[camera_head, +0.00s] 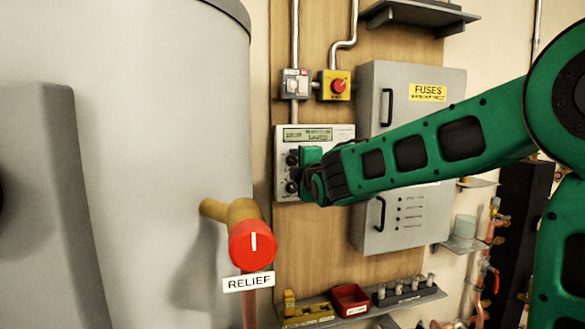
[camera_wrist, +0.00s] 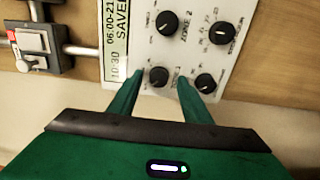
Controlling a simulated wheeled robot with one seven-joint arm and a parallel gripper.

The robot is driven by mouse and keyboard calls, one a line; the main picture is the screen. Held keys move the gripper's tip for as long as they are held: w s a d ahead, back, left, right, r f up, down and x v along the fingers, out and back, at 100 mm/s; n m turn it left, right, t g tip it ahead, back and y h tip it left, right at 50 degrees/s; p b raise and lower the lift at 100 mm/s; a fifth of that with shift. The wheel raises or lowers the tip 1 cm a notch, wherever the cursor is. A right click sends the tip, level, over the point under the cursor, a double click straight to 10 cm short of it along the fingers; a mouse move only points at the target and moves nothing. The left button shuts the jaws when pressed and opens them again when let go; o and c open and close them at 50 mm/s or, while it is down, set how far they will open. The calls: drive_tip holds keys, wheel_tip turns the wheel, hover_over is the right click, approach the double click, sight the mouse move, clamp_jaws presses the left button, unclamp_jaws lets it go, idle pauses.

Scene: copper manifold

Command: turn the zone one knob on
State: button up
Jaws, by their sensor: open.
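The control panel (camera_head: 284,140) is a pale box with a display, on the wooden board. In the wrist view the panel (camera_wrist: 187,50) shows several black round knobs with white pointer marks. One knob (camera_wrist: 158,76) lies between my two fingertips, with a gap on each side. Another knob (camera_wrist: 205,83) is just outside the right finger. Two more, a knob (camera_wrist: 167,22) and a knob (camera_wrist: 221,33), lie farther up.
A switch box (camera_wrist: 33,42) with metal conduit is left of the panel in the wrist view. A red button box (camera_head: 337,86) sits above, a fuse cabinet (camera_head: 440,150) to the right. A red relief valve (camera_head: 254,243) protrudes at left; a shelf (camera_head: 330,311) is below.

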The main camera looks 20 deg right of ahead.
drive_tip(key=shift+w, duration=0.35)
drive_tip(key=shift+c, duration=0.2)
